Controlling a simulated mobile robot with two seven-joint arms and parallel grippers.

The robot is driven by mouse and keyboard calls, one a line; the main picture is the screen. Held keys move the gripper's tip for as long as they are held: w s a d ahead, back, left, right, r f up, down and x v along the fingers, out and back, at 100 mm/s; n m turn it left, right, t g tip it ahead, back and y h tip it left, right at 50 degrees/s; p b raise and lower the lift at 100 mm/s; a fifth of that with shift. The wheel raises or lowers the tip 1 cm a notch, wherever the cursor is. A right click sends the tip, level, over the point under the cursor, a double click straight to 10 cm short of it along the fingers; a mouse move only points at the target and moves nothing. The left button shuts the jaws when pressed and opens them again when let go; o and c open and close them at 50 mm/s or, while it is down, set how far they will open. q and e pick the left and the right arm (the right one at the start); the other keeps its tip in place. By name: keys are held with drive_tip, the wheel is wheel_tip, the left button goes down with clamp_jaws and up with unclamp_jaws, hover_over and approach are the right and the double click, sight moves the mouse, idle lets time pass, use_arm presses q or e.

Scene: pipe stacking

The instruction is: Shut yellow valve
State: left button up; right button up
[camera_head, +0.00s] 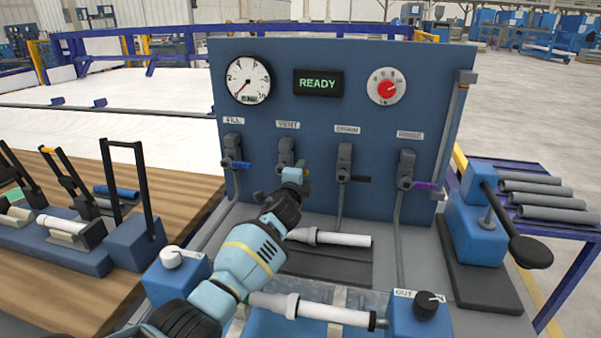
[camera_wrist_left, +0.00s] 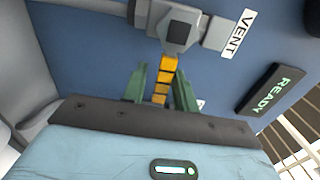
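The yellow valve handle (camera_wrist_left: 165,80) sits on the grey valve body under the VENT label, and its yellow bands show in the left wrist view. In the head view the VENT valve body (camera_head: 286,150) is on the blue panel, and my gripper hides its handle. My left gripper (camera_head: 303,168) is at this valve. In the left wrist view its two green fingers (camera_wrist_left: 161,88) stand on either side of the yellow handle, with a gap visible on the left side, so it looks open around the handle. My right gripper is not in view.
Valves with blue (camera_head: 236,165), black (camera_head: 361,179) and purple (camera_head: 427,185) handles flank it on the panel. A READY display (camera_head: 318,83) is above. A white pipe (camera_head: 338,239) lies below on the bench. A black-knobbed lever (camera_head: 530,252) stands at right.

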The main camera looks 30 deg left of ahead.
use_arm(q)
drive_tip(key=shift+o, duration=0.3)
drive_tip(key=p+v, duration=0.2)
drive_tip(key=v, duration=0.5)
drive_tip(key=shift+s, duration=0.4)
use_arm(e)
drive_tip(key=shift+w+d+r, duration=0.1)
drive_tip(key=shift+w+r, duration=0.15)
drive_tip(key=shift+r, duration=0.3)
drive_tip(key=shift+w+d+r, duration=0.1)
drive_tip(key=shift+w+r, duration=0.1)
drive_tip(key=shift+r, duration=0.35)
use_arm(q)
drive_tip(key=shift+d, duration=0.1)
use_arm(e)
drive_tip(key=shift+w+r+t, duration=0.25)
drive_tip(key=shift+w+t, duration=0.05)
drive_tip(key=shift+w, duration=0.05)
